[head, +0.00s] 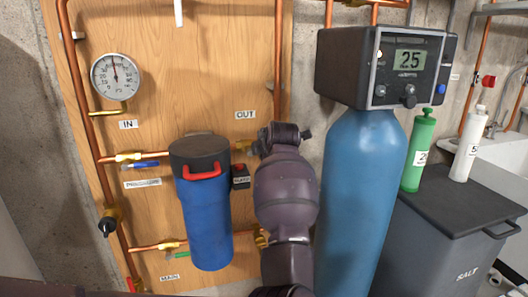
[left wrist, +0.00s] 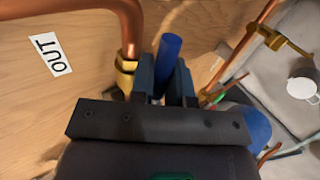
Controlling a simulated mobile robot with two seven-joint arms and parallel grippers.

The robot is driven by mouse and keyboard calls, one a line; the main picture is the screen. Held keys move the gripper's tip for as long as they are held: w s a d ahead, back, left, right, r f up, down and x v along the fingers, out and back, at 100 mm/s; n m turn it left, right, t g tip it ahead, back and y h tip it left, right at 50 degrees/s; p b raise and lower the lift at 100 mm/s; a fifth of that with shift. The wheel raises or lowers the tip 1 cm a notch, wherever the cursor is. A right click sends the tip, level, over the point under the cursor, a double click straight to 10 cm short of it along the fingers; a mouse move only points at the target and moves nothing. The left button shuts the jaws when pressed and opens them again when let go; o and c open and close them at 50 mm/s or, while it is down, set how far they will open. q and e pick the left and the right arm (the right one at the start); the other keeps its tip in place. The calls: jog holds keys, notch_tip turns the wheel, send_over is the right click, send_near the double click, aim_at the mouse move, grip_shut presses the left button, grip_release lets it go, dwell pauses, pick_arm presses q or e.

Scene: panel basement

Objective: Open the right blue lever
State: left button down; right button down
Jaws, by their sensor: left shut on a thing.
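The right blue lever (left wrist: 171,46) shows in the left wrist view as a blue bar beside a brass fitting (left wrist: 125,75) on the copper pipe. My left gripper (left wrist: 164,82) is shut on this lever, one dark finger on each side of it. In the head view my left wrist covers this lever and the fingers. The OUT label (head: 245,115) is just above that spot; it also shows in the left wrist view (left wrist: 50,54). Another blue lever (head: 142,165) sits on the left pipe below the IN label (head: 128,124). My right gripper is not in view.
A blue filter housing (head: 204,225) with a red handle (head: 202,173) hangs left of my arm. A tall blue tank (head: 362,190) with a control head (head: 385,68) stands close on the right. A dark salt bin (head: 455,215) is beyond it.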

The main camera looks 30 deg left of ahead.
pick_arm(q)
jog(key=shift+r, duration=0.1)
dwell(0.3)
jog(key=c, duration=1.1)
grip_release()
jog(key=shift+a, duration=0.1)
